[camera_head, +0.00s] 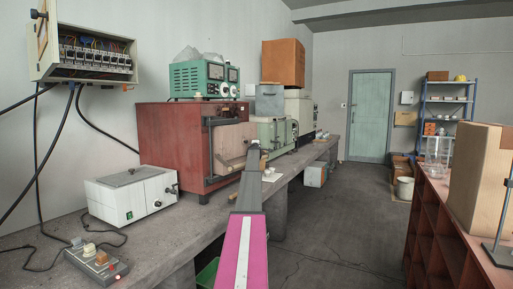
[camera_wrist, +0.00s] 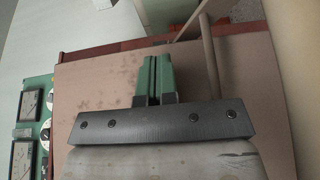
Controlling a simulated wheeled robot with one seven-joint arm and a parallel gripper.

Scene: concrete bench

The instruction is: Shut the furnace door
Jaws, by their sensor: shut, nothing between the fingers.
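The furnace (camera_head: 165,140) is a large red box on the bench at centre left. Its pale pinkish-tan door panel (camera_head: 232,142) shows at its front right, beside a dark frame; how far it stands ajar I cannot tell. My gripper (camera_head: 253,150) is at the right edge of this panel in the head view, its fingers together and empty. In the wrist view, my gripper (camera_wrist: 154,75) has its green fingers shut in front of a rust-spotted tan panel (camera_wrist: 95,90), with a slanting rod (camera_wrist: 210,60) to their right. Contact with the panel cannot be told.
A green metered instrument (camera_head: 204,78) sits on the furnace. A white box device (camera_head: 130,194) and a switch block (camera_head: 97,262) are on the bench at near left. More equipment (camera_head: 277,132) stands beyond the furnace. The floor aisle (camera_head: 340,220) to the right is clear.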

